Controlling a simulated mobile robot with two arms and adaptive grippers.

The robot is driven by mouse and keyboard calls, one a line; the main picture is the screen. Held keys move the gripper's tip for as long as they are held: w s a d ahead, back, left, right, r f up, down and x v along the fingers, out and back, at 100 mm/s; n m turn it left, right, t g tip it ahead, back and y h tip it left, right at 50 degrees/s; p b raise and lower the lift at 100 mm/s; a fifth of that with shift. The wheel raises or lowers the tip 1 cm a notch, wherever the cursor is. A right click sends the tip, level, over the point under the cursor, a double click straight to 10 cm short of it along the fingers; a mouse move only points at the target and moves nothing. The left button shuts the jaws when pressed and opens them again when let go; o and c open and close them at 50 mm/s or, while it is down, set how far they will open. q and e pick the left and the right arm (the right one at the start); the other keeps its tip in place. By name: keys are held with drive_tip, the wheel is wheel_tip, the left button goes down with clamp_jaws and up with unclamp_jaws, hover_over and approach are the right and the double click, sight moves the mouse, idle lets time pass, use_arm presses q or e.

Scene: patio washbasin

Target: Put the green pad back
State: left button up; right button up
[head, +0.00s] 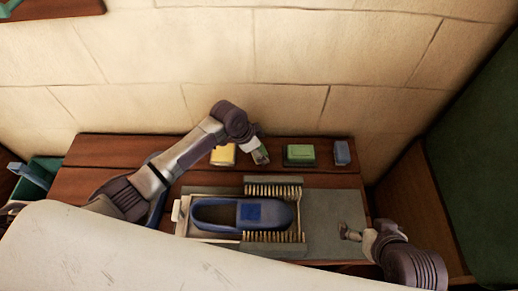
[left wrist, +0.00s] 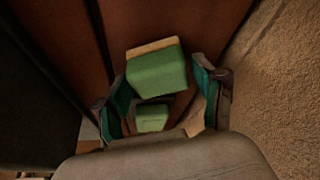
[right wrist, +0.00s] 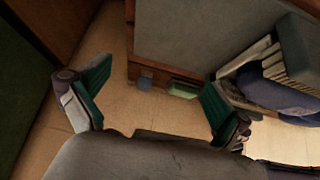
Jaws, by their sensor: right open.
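A green pad (left wrist: 157,74) with a tan edge sits between the fingertips of my left gripper (left wrist: 163,88) in the left wrist view. The fingers lie close against both its sides. In the head view my left gripper (head: 261,156) is over the back of the bench, and its fingers largely hide what is between them. A second green block (head: 299,154) with a dark green base rests on the bench just to its right; it also shows smaller in the left wrist view (left wrist: 152,118). My right gripper (head: 350,232) is open and empty at the front right.
A yellow block (head: 223,155) and a blue block (head: 341,153) stand along the wall. In front lie a blue shoe-like object (head: 215,214) and brushes (head: 273,190) on a grey slab (head: 335,208). A green bin (head: 40,172) is at left.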

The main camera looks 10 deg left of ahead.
use_arm(q)
drive_tip(key=shift+o, duration=0.4)
drive_tip(key=shift+r, duration=0.25)
drive_tip(key=p+v, duration=0.1)
drive_tip(key=v, duration=0.3)
drive_tip(key=shift+w+p, duration=0.1)
drive_tip(key=shift+p, duration=0.3)
drive_tip(key=p+v, duration=0.2)
drive_tip(key=v, duration=0.6)
use_arm(e)
drive_tip(key=s+d+f+g, duration=0.1)
drive_tip(key=s+f+g, duration=0.1)
drive_tip(key=s, duration=0.3)
drive_tip(key=shift+s+d+f+g+h, duration=0.15)
drive_tip(key=shift+d+f+g+h, duration=0.2)
drive_tip(key=shift+g, duration=0.55)
use_arm(q)
drive_tip(key=shift+f, duration=0.1)
use_arm(e)
drive_tip(key=shift+r, duration=0.1)
